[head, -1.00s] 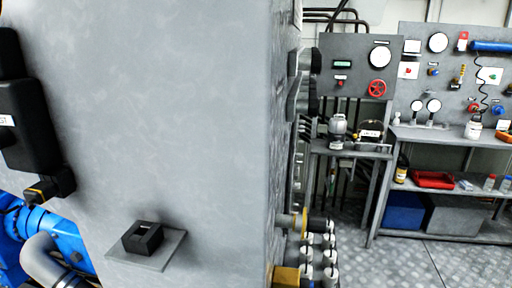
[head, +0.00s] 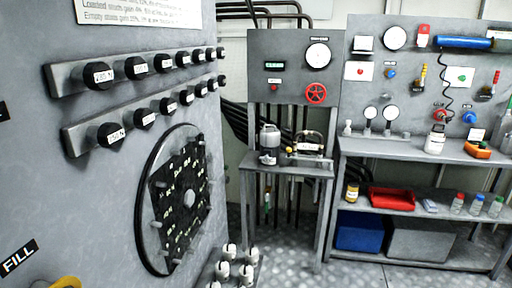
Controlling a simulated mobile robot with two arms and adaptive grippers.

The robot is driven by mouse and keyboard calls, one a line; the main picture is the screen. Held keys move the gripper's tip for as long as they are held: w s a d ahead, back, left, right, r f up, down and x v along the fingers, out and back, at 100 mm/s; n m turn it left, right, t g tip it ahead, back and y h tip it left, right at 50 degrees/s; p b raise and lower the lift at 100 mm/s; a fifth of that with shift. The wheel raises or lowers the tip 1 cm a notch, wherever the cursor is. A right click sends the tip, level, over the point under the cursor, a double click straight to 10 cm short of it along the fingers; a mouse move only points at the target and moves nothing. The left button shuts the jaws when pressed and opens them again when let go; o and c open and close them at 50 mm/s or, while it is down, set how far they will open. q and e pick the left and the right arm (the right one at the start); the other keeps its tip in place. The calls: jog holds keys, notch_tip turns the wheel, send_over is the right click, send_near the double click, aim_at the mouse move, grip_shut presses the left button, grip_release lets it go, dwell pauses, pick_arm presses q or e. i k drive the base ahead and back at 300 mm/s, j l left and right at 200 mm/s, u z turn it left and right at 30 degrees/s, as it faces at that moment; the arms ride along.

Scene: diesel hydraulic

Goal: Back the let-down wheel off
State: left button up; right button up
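A red spoked handwheel (head: 316,93) sits low on the right side of a grey wall panel (head: 263,85), under a round white gauge (head: 318,55). It is the only spoked red wheel I see, so I take it as the let-down wheel; no readable label confirms this. A small green-lit display (head: 274,66) and a red button (head: 274,87) are to its left on the same panel. The wheel is unobstructed and nothing touches it. Neither of my grippers shows in the head view.
A large grey cabinet (head: 110,200) with rows of black knobs and a round dial plate (head: 185,200) fills the left. A narrow bench (head: 290,168) with devices stands below the wheel's panel. A shelved workbench (head: 420,150) is at right. Some checkered floor (head: 345,275) shows clear.

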aim_at(315, 93)
jog(key=i+l, duration=0.55)
jog(key=l, duration=0.15)
jog(key=i+l+z, duration=0.1)
jog(key=i+l, duration=0.45)
jog(key=l, duration=0.15)
